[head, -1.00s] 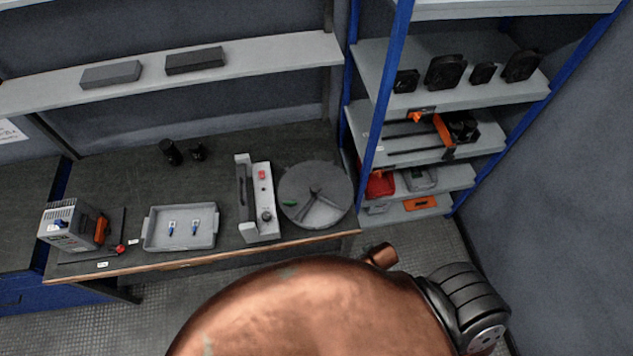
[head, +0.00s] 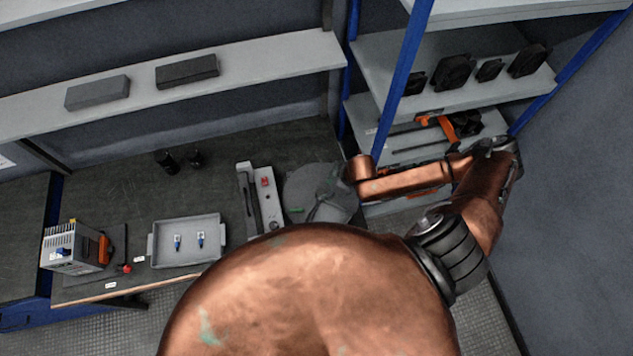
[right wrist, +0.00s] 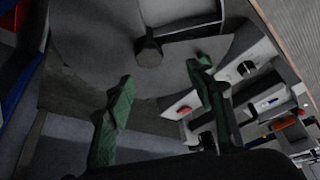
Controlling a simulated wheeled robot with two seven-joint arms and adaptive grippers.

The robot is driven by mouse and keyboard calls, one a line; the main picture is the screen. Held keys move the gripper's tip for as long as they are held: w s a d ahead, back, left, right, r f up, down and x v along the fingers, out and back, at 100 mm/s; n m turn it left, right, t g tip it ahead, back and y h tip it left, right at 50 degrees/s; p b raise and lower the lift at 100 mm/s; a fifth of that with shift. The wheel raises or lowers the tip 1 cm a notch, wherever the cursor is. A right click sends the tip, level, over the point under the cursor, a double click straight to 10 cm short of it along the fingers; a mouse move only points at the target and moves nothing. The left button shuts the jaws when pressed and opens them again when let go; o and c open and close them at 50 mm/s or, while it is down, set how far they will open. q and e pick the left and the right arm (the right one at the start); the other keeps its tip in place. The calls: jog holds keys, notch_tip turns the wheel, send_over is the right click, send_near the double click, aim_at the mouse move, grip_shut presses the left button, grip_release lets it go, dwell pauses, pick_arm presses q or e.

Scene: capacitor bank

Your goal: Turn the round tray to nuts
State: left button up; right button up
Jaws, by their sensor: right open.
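The round grey tray (head: 300,184) stands at the right end of the workbench, partly hidden by my right arm. I cannot make out any nuts. My right gripper (head: 328,190) is at the tray in the head view, its fingers hard to make out. In the right wrist view its two green fingers (right wrist: 164,74) are spread with nothing between them, near the hub. I cannot tell whether they touch the tray. My left gripper is not in view.
A grey device with a red button (head: 265,182) stands close to the tray's left. A rectangular tray (head: 187,248) holds two small blue-and-white parts. A power unit (head: 72,248) stands far left. A blue-framed shelf (head: 405,75) rises on the right, close to my arm.

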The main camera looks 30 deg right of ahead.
aim_at(321, 192)
jog(key=f, duration=0.2)
jog(key=w+f, duration=0.2)
jog(key=f, duration=0.1)
jog(key=shift+w+f, duration=0.25)
jog(key=shift+f, duration=0.05)
jog(key=shift+w+a+f, duration=0.1)
jog(key=shift+w+f, duration=0.05)
jog(key=shift+f, duration=0.4)
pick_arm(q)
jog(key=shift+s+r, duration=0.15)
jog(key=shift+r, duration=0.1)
pick_arm(e)
jog(key=shift+f, duration=0.1)
jog(key=shift+c, duration=0.6)
grip_shut()
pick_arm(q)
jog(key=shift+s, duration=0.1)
